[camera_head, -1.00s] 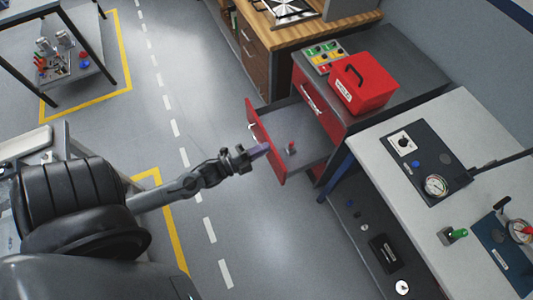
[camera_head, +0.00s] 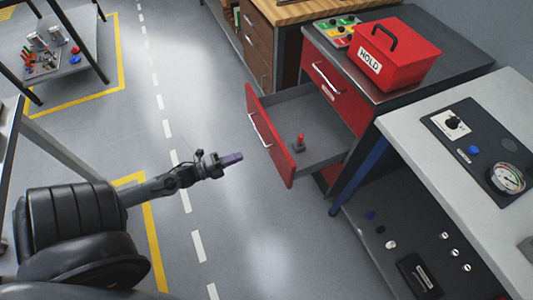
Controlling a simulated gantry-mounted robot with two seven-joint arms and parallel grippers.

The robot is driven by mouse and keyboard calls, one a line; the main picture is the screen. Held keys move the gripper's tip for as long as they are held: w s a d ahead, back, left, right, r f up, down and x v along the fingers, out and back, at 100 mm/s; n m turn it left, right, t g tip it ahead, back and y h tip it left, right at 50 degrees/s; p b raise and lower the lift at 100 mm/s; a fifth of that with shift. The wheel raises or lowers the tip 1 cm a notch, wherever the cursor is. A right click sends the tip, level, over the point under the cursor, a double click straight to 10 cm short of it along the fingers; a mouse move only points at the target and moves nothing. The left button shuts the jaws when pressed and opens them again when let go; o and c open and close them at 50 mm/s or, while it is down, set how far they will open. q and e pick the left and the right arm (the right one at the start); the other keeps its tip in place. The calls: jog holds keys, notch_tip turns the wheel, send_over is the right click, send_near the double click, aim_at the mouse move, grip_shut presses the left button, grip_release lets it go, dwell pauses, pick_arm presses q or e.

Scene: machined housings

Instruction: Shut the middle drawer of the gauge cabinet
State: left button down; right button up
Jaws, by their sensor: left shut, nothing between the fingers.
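The gauge cabinet (camera_head: 436,84) stands at the upper right, with a dark grey top and red drawer fronts. One drawer (camera_head: 271,137) is pulled well out. My left gripper (camera_head: 233,159) is shut and empty. It is to the left of the open drawer's front, with a gap between them. My right gripper is not in view.
A red box marked HOLD (camera_head: 398,58) and a tray of coloured parts (camera_head: 332,31) sit on the cabinet. A white-topped bench (camera_head: 455,165) with gauge panels stands at the right. The floor left of the drawer is clear. A wooden-topped cabinet (camera_head: 295,9) is behind.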

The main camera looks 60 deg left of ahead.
aim_at(278, 143)
pick_arm(q)
jog(key=w+b, duration=0.1)
jog(key=w, duration=0.3)
jog(key=w+d+b, duration=0.1)
jog(key=w+b, duration=0.1)
jog(key=w, duration=0.2)
jog(key=w+d+b, duration=0.1)
jog(key=w, duration=0.3)
jog(key=shift+w+d+f+b, duration=0.15)
jog(key=shift+d+f+b, duration=0.1)
jog(key=shift+f+b, duration=0.1)
jog(key=shift+w+d+r, duration=0.1)
jog(key=shift+w, duration=0.6)
jog(key=shift+w, duration=0.1)
